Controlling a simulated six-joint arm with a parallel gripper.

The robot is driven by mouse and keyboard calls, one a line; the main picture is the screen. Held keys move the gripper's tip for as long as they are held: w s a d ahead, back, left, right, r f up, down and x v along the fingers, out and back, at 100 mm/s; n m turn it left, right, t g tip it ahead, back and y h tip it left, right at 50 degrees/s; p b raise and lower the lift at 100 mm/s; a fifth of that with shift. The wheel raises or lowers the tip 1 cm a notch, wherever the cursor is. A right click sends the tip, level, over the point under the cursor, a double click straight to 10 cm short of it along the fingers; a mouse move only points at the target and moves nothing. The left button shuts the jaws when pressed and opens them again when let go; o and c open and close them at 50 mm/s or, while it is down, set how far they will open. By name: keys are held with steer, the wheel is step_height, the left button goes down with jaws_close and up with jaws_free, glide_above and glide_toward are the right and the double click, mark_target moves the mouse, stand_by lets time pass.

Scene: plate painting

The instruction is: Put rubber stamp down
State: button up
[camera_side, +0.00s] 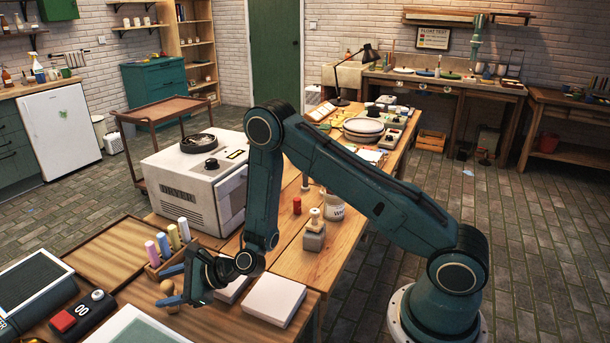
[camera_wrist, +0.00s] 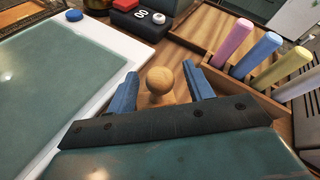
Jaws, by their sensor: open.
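The rubber stamp (camera_side: 168,287) has a round wooden knob and stands on the brown wooden bench at the lower left of the side view. In the wrist view its knob (camera_wrist: 159,81) is in the middle, upright, with its lower part mostly hidden behind my gripper. My gripper (camera_side: 163,288) is open, its two blue fingers on either side of the stamp. In the wrist view a gap shows between the knob and each finger of my gripper (camera_wrist: 160,86).
A wooden rack of coloured sticks (camera_side: 170,262) stands close behind the gripper. A white-framed green panel (camera_wrist: 60,85) lies close to the left in the wrist view. A red-and-black counter (camera_side: 82,314) and a white block (camera_side: 273,299) are also near.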

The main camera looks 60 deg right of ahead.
mark_target(165, 282)
steer(key=shift+w+a+f, duration=0.1)
steer(key=shift+w+f, duration=0.05)
steer(key=shift+w, duration=0.1)
stand_by(0.3)
steer(key=c, duration=1.1)
step_height(165, 282, up, 20)
steer(key=shift+r, duration=0.1)
stand_by(0.5)
stand_by(0.5)
